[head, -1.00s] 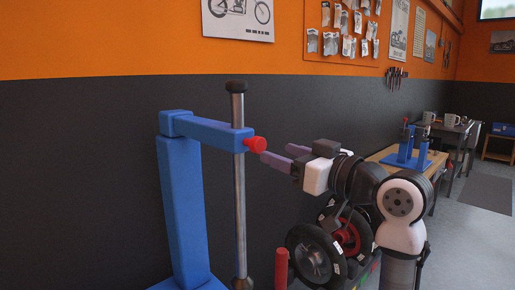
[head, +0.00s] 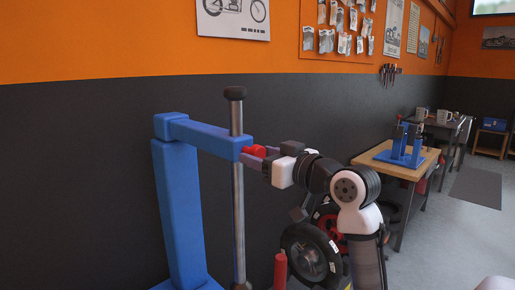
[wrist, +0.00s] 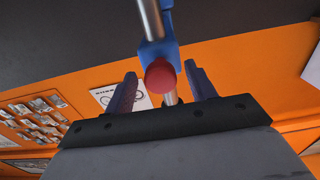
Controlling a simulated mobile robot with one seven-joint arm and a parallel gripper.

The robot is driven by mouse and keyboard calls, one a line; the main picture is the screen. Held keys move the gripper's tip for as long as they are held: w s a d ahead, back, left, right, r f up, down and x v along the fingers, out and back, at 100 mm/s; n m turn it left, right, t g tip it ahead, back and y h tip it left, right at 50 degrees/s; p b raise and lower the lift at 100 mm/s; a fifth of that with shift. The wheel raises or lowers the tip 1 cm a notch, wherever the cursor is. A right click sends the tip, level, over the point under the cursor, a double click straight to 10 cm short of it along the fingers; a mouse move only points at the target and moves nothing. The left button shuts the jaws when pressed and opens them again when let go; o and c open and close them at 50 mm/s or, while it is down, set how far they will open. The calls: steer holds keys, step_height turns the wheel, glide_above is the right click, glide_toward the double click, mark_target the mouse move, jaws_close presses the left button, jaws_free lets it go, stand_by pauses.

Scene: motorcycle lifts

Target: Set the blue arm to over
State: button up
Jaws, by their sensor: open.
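The blue arm (head: 205,136) reaches level from the top of a blue post (head: 180,215) to a steel pole (head: 238,200) with a black cap. A red knob (head: 258,151) is on the arm's free end, beside the pole. My gripper (head: 257,155) is open at the knob, with its purple fingers close to it. In the wrist view the knob (wrist: 160,76) shows between the two spread fingers, with the blue arm end (wrist: 158,48) and the pole behind it. I cannot tell whether a finger touches the knob.
A red upright peg (head: 280,270) stands low, right of the pole's foot. Motorcycle wheels (head: 309,255) stand below my arm. A wooden bench (head: 400,171) with a blue fixture (head: 402,150) is at the right. A dark wall runs behind the post.

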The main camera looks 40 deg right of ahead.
steer(key=shift+w, duration=0.75)
steer(key=shift+a, duration=0.1)
jaws_close()
